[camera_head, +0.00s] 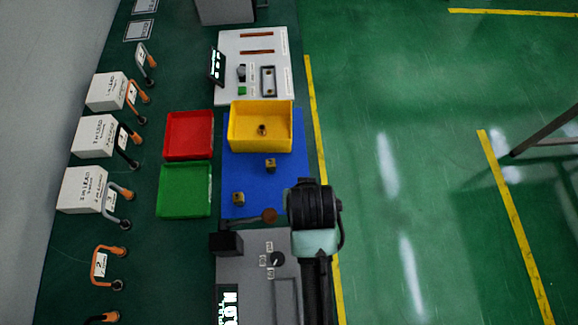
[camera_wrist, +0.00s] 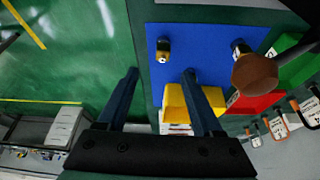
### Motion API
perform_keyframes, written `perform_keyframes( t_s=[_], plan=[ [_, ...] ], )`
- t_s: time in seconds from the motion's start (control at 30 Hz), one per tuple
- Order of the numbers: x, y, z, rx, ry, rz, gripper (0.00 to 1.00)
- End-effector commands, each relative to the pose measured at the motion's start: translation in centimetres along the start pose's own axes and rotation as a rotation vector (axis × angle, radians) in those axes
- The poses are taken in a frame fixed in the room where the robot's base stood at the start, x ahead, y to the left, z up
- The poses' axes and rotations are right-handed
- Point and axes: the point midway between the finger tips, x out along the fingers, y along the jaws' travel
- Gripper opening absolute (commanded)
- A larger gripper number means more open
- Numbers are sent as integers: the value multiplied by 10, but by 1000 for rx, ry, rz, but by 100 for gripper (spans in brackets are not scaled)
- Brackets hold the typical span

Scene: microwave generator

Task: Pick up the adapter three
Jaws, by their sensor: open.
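Small brass-and-black adapters show in the head view: one on the blue mat near the yellow bin (camera_head: 270,165), one at the mat's lower left (camera_head: 238,198), and one inside the yellow bin (camera_head: 262,130). I cannot read any number, so I cannot tell which is adapter three. In the wrist view, one adapter (camera_wrist: 163,50) stands on the blue mat beyond the gap between my fingertips, and another (camera_wrist: 238,48) is to the right, partly behind a brown knob. My gripper (camera_wrist: 161,73) is open and empty, above and apart from the mat. Its fingers are hidden in the head view.
The blue mat (camera_head: 233,168) has free room around the adapters. A yellow bin (camera_head: 284,140), red bin (camera_head: 190,135) and green bin (camera_head: 184,190) stand close by. The brown round knob (camera_head: 269,216) sticks up near the grey device (camera_head: 235,262). White boxes (camera_head: 84,188) are at left.

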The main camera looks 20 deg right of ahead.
Motion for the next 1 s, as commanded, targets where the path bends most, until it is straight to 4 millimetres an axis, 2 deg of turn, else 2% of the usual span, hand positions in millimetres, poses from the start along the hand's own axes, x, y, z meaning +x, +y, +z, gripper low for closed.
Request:
perform_keyframes(
  t_s=[0.1,0.3,0.57,1.0],
  plan=[
    [22,0,0,0,-3,0,68],
    [49,0,0,0,-1,0,68],
    [61,-1,0,0,0,0,68],
    [107,-7,0,-1,-1,0,68]
  ],
)
